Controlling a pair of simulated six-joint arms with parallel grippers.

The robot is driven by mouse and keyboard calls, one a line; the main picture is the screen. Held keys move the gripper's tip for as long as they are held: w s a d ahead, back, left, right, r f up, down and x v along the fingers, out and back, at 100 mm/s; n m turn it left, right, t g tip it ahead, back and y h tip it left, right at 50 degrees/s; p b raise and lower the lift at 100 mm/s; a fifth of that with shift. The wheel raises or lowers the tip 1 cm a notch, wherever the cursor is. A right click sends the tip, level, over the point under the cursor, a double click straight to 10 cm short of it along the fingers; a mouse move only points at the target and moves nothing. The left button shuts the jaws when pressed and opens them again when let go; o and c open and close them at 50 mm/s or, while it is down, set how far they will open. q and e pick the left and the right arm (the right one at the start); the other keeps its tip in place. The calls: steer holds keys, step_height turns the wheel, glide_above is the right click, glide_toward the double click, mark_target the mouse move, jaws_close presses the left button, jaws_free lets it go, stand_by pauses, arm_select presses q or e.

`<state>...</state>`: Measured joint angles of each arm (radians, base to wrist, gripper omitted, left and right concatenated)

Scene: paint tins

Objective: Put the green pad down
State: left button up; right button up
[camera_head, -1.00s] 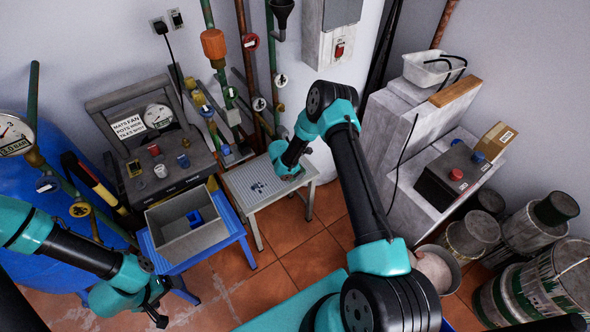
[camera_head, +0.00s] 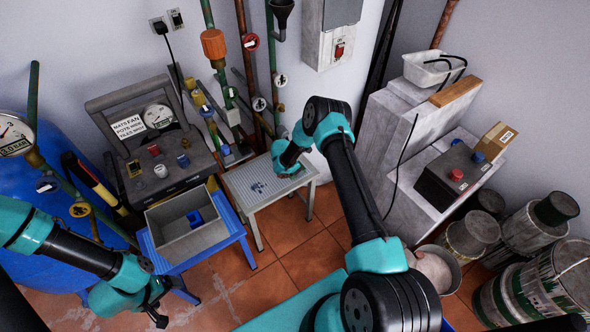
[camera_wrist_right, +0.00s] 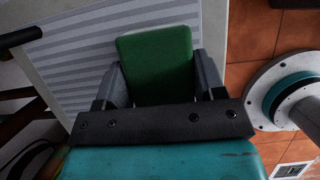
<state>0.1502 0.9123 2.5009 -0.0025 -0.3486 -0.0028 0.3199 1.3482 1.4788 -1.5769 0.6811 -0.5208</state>
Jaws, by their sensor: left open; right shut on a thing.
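The green pad (camera_wrist_right: 154,62) is between the two fingers of my right gripper (camera_wrist_right: 160,78) in the right wrist view. The gripper is shut on it. Behind the pad in that view is a pale, striped top (camera_wrist_right: 95,45). In the head view my right wrist is over the back right part of the small grey table (camera_head: 240,183), and the pad is hidden there. I cannot tell whether the pad touches the table top. My left gripper (camera_head: 157,306) is open and empty, low at the left, in front of the blue stool.
A grey open bin (camera_head: 165,240) with a blue thing inside stands on the blue stool (camera_head: 245,222). Pipes and valves (camera_head: 232,115) rise behind the small table. A grey cabinet (camera_head: 400,150) is to its right. Several paint tins (camera_head: 470,235) stand at the far right.

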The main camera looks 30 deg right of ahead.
steer(key=shift+f, duration=0.1)
steer(key=o, duration=0.9)
steer(key=v, duration=1.2)
